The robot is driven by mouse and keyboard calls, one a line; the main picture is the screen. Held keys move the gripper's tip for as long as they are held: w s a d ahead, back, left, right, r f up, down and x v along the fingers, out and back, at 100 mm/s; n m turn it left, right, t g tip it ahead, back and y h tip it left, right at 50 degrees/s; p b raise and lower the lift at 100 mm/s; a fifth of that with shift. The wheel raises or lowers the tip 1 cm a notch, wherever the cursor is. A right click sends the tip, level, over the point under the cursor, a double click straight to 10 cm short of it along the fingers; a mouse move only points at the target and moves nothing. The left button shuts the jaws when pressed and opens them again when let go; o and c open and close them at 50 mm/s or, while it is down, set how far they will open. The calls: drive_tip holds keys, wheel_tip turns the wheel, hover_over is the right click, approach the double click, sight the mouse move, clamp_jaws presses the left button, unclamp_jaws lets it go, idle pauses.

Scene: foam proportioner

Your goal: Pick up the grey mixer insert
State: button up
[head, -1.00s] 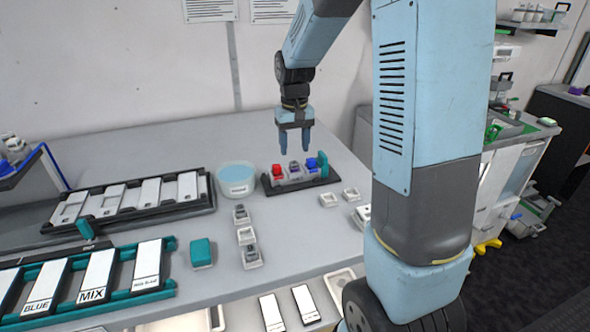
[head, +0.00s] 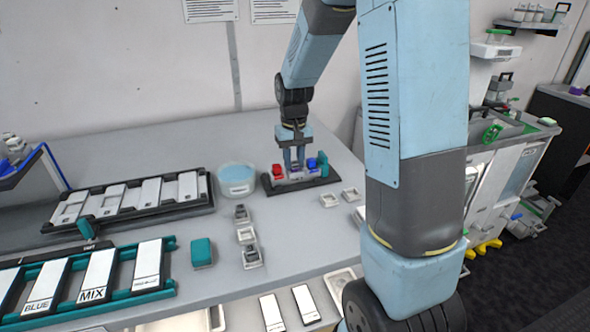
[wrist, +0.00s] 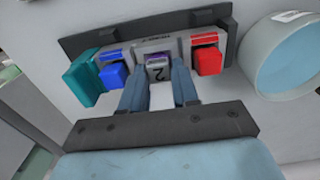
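A grey insert with a purple top and a "2" mark (wrist: 158,70) sits in the middle of a dark holder (wrist: 90,45), between a red block (wrist: 208,62) and a blue block (wrist: 113,75). My gripper (wrist: 160,98) has its two blue fingers apart, one on each side of this grey insert. I cannot tell whether they touch it. In the head view my gripper (head: 294,165) points straight down over the holder (head: 325,181), and its fingers partly hide the insert. The red block (head: 278,170) and blue block (head: 311,164) flank the fingers.
A teal piece (head: 323,165) stands at the holder's right end. A round tub of blue liquid (head: 236,180) is close on the left. Small trays with grey pieces (head: 250,255) stand nearer, by a teal block (head: 201,252). Empty small trays (head: 328,200) lie right of them.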

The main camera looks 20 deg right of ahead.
clamp_jaws()
